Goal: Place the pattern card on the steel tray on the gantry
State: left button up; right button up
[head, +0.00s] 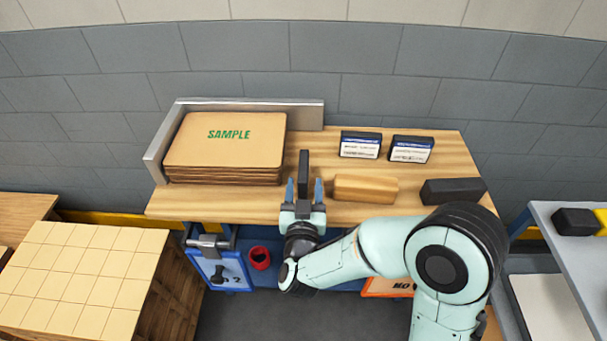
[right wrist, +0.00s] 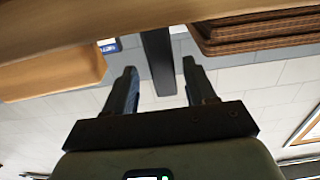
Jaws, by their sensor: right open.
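A tan card marked SAMPLE in green (head: 229,134) lies on top of a stack of brown boards (head: 225,176) at the left of the wooden bench; I cannot tell whether it is the pattern card. My right gripper (head: 304,190) is at the bench's front edge, right of the stack, open and empty. I cannot identify a steel tray or gantry. My left gripper is out of view.
A metal corner fence (head: 245,105) borders the stack. A wooden block (head: 365,189), a black block (head: 452,191) and two labelled boxes (head: 360,144) (head: 411,148) occupy the bench's right.

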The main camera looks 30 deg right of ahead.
jog(key=x, duration=0.5)
jog(key=shift+w+a+f, duration=0.1)
jog(key=shift+a+f, duration=0.15)
grip_shut()
jog(key=shift+r, duration=0.1)
